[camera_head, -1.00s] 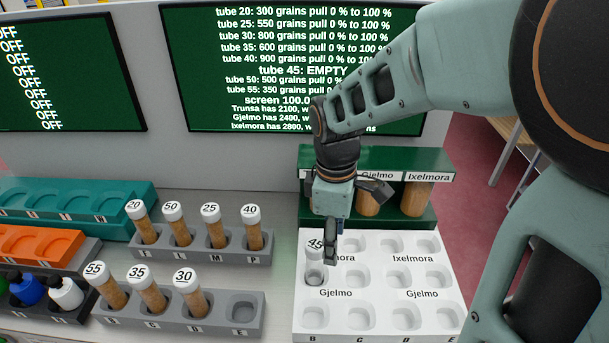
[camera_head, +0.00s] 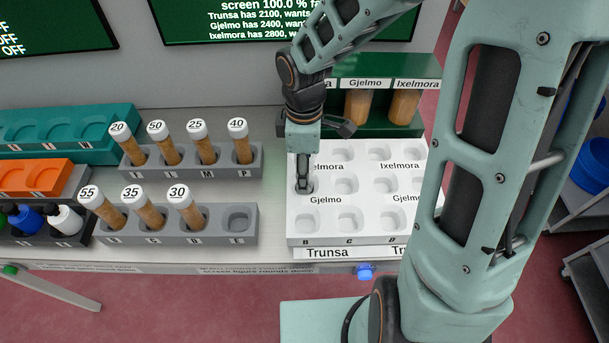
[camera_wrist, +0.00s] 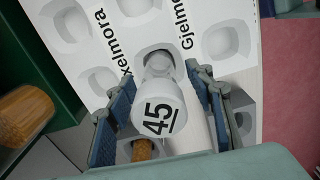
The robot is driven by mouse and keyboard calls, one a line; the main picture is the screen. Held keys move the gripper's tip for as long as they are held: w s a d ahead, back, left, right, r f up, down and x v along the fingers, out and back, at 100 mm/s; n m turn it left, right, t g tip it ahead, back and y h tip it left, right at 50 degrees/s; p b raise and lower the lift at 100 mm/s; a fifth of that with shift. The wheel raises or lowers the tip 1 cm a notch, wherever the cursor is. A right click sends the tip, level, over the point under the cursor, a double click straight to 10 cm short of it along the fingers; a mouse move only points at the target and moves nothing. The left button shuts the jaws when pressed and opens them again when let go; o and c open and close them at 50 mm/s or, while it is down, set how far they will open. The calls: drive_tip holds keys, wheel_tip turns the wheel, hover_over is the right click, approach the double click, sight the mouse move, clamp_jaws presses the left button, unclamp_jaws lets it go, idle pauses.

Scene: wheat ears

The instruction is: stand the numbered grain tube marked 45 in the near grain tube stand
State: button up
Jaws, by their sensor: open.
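The tube marked 45 (camera_wrist: 158,112) has a white cap and stands in a pocket of the white tray, between my gripper's two blue-padded fingers in the wrist view. My gripper (camera_head: 304,184) is open and points down into the tray's left part in the head view, where it hides most of the tube. Whether the fingers touch the tube I cannot tell. The near grain tube stand (camera_head: 218,236) is grey and stands left of the tray. It holds tubes 55 (camera_head: 104,210), 35 (camera_head: 145,209) and 30 (camera_head: 187,207); its rightmost hole (camera_head: 238,219) is empty.
A far grey stand (camera_head: 254,160) holds tubes 20, 50, 25 and 40. The white tray (camera_head: 320,240) has several empty pockets. A green rack (camera_head: 385,128) with wheat-coloured tubes is behind it. Orange and teal racks are at the left.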

wheel_tip(320, 180, down, 2)
drive_tip(key=shift+f, duration=0.1)
clamp_jaws()
idle(0.4)
